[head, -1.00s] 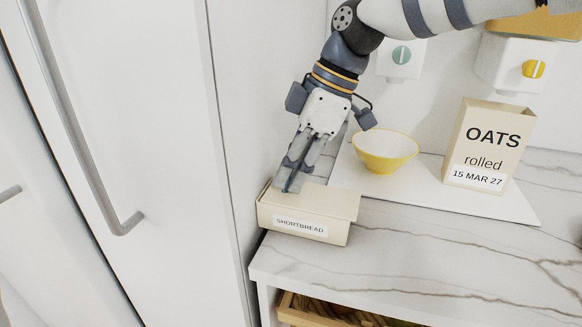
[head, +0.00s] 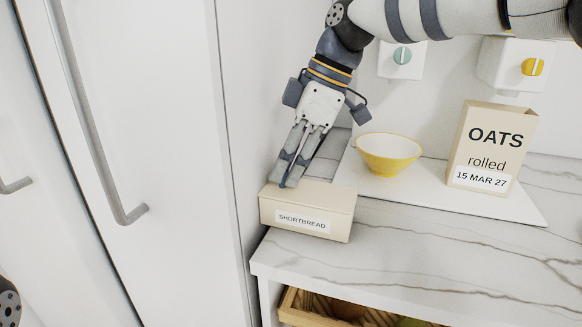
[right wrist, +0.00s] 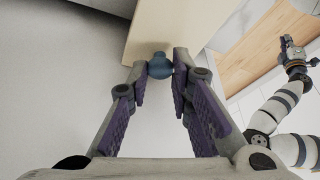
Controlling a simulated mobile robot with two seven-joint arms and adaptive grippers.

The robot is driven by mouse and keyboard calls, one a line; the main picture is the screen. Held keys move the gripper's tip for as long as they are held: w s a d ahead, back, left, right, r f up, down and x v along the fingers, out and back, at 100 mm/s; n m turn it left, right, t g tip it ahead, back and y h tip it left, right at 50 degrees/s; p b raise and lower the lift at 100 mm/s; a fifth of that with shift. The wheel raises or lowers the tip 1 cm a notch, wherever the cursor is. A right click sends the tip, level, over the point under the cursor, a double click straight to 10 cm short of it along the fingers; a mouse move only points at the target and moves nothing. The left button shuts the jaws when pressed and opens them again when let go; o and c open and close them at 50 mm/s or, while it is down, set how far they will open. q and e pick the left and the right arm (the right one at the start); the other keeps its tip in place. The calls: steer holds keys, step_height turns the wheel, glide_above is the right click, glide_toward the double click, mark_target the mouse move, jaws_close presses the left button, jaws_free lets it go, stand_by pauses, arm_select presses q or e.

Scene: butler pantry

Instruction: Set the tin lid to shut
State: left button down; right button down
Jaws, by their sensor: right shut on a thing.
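The shortbread tin (head: 303,219) is a cream box with a SHORTBREAD label on its front, standing at the counter's left end. Its cream lid (head: 325,194) looks flat or nearly flat on top; I cannot tell whether it is fully down. My right gripper (head: 282,186) reaches down to the lid from behind. In the right wrist view its fingertips (right wrist: 160,70) are shut on a small blue knob (right wrist: 158,66) against a cream panel. The knob is hidden in the head view. My left gripper (right wrist: 288,45) shows small in the right wrist view, its jaws unclear.
A yellow bowl (head: 388,155) and an oats box (head: 490,150) stand on a white board (head: 430,192) right of the tin. A tall cabinet door with a handle (head: 95,150) is close on the left.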

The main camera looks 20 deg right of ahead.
mark_target(313, 185)
steer(key=shift+a, duration=0.1)
steer(key=c, duration=1.4)
jaws_free()
steer(key=shift+w+a, duration=0.1)
steer(key=shift+w, duration=0.1)
steer(key=v, duration=1.2)
steer(key=shift+f, duration=0.1)
